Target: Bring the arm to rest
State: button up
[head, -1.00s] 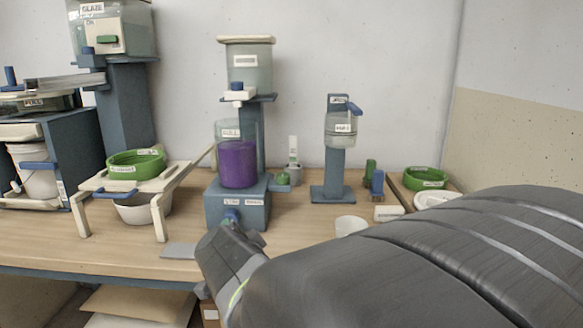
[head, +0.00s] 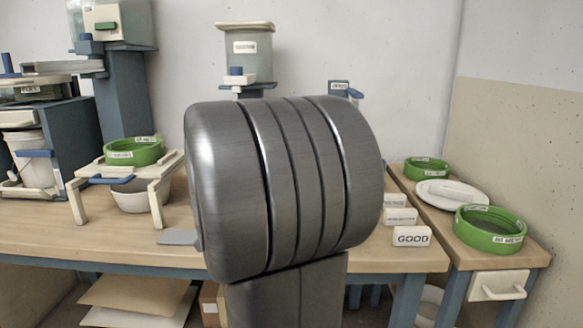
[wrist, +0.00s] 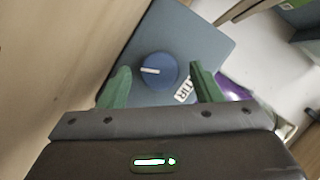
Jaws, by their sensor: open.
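My gripper (wrist: 161,88) shows in the wrist view with its two green fingers apart and nothing between them. A blue-grey box (wrist: 195,45) with a round blue knob (wrist: 157,71) lies just beyond the fingertips. The knob has a white pointer line and seems clear of both fingers. A small label that seems to read "STIR" (wrist: 186,91) is beside the right finger. In the head view my thick grey arm fills the middle and hides my gripper, the box and whatever stands on it.
A green-rimmed sieve (head: 134,151) sits on a cream stand over a white bowl (head: 133,196) at left. At right are green sieves (head: 490,229), a white plate (head: 446,193) and a "GOOD" card (head: 412,236). A clear hopper (head: 245,55) rises behind my arm. Purple (wrist: 236,88) shows in the wrist view.

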jog(key=shift+a+r+n+g+h+p, duration=0.15)
jog(key=shift+n+h+p, duration=0.55)
jog(key=shift+p, duration=1.6)
jog(key=shift+a+r+n+g+h+p, duration=0.1)
jog(key=shift+r+n+g+h+p, duration=0.25)
jog(key=shift+n+p, duration=1.25)
jog(key=n+h+p, duration=0.1)
jog(key=h+p, duration=0.1)
jog(key=p, duration=0.5)
jog(key=shift+a+f, duration=0.15)
jog(key=n+h+p, duration=0.2)
jog(key=shift+a+f+n, duration=0.15)
jog(key=shift+n, duration=0.15)
jog(key=shift+a+f+n+h+b, duration=0.1)
jog(key=shift+n+h+b, duration=0.15)
jog(key=shift+n+h, duration=0.3)
jog(key=shift+a+f+n+h+b, duration=0.1)
jog(key=shift+n+h+b, duration=0.1)
jog(key=shift+n+h, duration=0.35)
jog(key=shift+d+r, duration=0.1)
